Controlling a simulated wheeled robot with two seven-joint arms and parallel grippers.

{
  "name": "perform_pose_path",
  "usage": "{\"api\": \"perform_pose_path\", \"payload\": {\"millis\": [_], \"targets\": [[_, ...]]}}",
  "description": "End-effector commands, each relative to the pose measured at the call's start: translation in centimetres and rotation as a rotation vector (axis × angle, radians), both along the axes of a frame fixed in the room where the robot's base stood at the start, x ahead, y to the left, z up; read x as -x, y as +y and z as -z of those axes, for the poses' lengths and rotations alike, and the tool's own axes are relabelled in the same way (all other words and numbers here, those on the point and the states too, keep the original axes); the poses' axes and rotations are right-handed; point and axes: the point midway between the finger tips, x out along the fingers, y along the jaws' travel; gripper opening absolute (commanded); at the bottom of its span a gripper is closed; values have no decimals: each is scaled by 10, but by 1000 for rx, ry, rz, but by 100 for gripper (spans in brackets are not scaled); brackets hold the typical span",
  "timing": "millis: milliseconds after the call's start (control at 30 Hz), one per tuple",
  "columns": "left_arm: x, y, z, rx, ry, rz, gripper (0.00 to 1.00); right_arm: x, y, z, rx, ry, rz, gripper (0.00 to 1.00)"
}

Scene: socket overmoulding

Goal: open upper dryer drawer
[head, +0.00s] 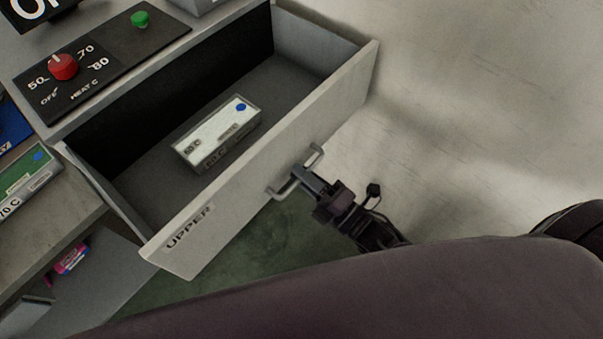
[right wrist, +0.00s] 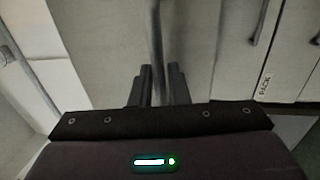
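The upper dryer drawer (head: 215,222), labelled UPPER, is pulled well out in the head view, with its inside in plain sight. Its bar handle (head: 315,156) is on the front face and also runs up the middle of the right wrist view (right wrist: 156,50). My right gripper (head: 308,179) is at the handle; in the right wrist view its two dark fingers (right wrist: 158,85) stand close on either side of the bar, shut on it. My left gripper is not in view.
A white-topped box (head: 220,130) with a blue dot lies in the drawer. The dryer's panel above has a red heat knob (head: 63,66) and a green button (head: 140,19). A green-labelled box (head: 28,180) is at the left. Pale floor (head: 480,120) is clear at right.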

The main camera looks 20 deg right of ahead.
Motion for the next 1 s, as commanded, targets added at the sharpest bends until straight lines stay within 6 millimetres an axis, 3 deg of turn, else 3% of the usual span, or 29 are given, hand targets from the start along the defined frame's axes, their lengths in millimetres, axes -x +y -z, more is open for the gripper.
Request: {"api": "perform_pose_path", "payload": {"millis": [433,1000], "targets": [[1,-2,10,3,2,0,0,55,-37,14,1,4,0,15],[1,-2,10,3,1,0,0,59,-40,14,1,1,0,15]]}}
